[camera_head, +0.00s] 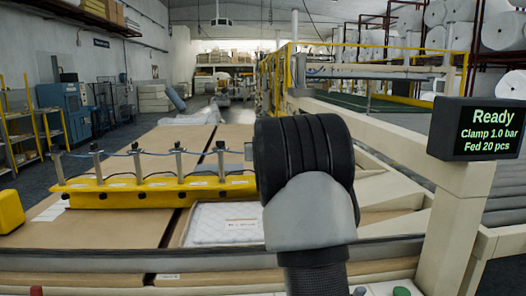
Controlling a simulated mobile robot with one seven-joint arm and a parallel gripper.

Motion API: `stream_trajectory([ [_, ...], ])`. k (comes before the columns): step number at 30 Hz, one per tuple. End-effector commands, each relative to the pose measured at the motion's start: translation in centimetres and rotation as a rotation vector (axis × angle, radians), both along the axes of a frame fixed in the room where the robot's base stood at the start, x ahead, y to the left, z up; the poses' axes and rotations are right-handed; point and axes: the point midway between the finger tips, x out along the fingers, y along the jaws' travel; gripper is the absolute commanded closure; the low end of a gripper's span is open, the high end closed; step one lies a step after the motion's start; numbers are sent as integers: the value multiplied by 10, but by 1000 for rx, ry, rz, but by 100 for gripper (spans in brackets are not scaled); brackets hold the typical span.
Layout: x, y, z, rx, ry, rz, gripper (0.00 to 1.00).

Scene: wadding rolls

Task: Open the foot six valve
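A yellow bar (150,193) lies across the brown boards, with several upright grey metal posts on it joined by a thin hose. Small white labels sit along the bar, too small to read, so I cannot tell which foot is number six. The rightmost post (248,152) that shows stands right beside my arm in the picture. My dark ribbed arm joint and grey link cover the bar's right end and whatever lies behind them. My gripper is not visible, and no valve handle's position can be made out.
A white quilted pad (225,224) lies in front of the bar. A display (477,128) at right reads "Ready, Clamp 1.0 bar, Fed 20 pcs". Red (36,290) and green (401,291) buttons sit at the front edge. A yellow block (10,211) is at far left.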

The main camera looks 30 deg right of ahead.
Motion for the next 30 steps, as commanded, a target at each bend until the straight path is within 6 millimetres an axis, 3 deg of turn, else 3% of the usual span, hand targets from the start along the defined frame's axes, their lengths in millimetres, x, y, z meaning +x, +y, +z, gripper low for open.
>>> stream_trajectory([
  [14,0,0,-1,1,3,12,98],
  [15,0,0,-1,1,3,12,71],
  [18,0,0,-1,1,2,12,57],
  [30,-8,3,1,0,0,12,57],
])
